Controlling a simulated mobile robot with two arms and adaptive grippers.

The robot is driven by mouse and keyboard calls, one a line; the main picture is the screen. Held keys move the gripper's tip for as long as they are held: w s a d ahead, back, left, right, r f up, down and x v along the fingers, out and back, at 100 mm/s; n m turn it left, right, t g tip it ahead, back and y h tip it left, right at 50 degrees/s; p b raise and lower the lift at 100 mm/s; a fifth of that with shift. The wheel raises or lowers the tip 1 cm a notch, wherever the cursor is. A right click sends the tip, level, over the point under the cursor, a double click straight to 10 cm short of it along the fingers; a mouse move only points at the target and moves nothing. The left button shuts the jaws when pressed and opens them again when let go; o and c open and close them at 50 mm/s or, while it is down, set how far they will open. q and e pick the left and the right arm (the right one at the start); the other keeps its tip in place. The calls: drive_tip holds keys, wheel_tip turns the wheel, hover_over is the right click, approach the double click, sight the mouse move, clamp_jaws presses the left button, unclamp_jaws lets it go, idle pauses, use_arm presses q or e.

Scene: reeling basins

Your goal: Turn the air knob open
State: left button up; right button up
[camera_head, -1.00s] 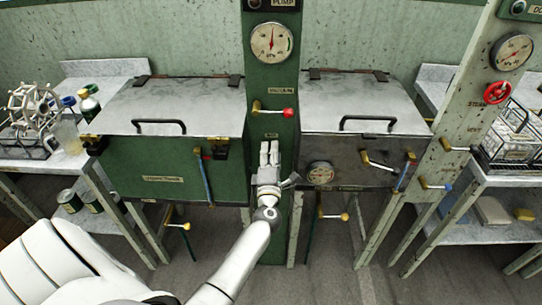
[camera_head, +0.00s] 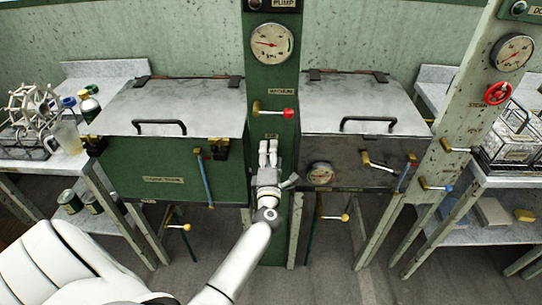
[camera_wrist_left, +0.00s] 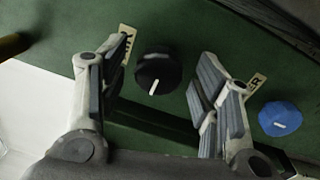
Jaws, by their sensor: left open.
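A round black knob (camera_wrist_left: 158,70) with a white pointer line is on the green panel in the left wrist view. A partly hidden cream label (camera_wrist_left: 127,42) is beside it. My left gripper (camera_wrist_left: 163,62) is open, with one finger on each side of the knob and visible gaps between. In the head view my left gripper (camera_head: 268,152) is in front of the green column, just below a small label (camera_head: 271,136), and hides the knob. My right gripper is not in view.
A blue knob (camera_wrist_left: 281,119) is right of the left gripper's fingers. A red-tipped vacuum valve lever (camera_head: 275,112) sits above the gripper, below a round gauge (camera_head: 272,43). Lidded basins with handles (camera_head: 158,127) flank the column.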

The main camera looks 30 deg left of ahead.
use_arm(q)
drive_tip(key=r+v, duration=0.1)
drive_tip(key=v, duration=1.1)
drive_tip(key=shift+f, duration=0.5)
drive_tip(key=s+d+f+m+h, duration=0.1)
drive_tip(key=d+f+m+h, duration=0.3)
drive_tip(key=f, duration=0.4)
drive_tip(key=d+f+m+h, duration=0.35)
drive_tip(key=f+m, duration=0.25)
drive_tip(key=f, duration=0.2)
drive_tip(key=s+d+f+m+g+h, duration=0.1)
drive_tip(key=s+d+f+m+g, duration=0.3)
drive_tip(key=f, duration=0.4)
drive_tip(key=s+d+f+m+g+h, duration=0.1)
drive_tip(key=s+f+m+h, duration=0.1)
drive_tip(key=s+f+m, duration=0.35)
drive_tip(key=s+a+f+m+g, duration=0.1)
drive_tip(key=s+f+m+g, duration=0.2)
drive_tip(key=s+f, duration=0.3)
drive_tip(key=s+a+f+m+g, duration=0.2)
drive_tip(key=s+f, duration=0.5)
drive_tip(key=s, duration=0.8)
drive_tip(key=s+a+f+m+g, duration=0.2)
drive_tip(key=s+f+m+g, duration=0.2)
drive_tip(key=s, duration=0.7)
wheel_tip(320, 180, down, 3)
drive_tip(key=shift+r+g, duration=0.2)
drive_tip(key=shift+g, duration=0.3)
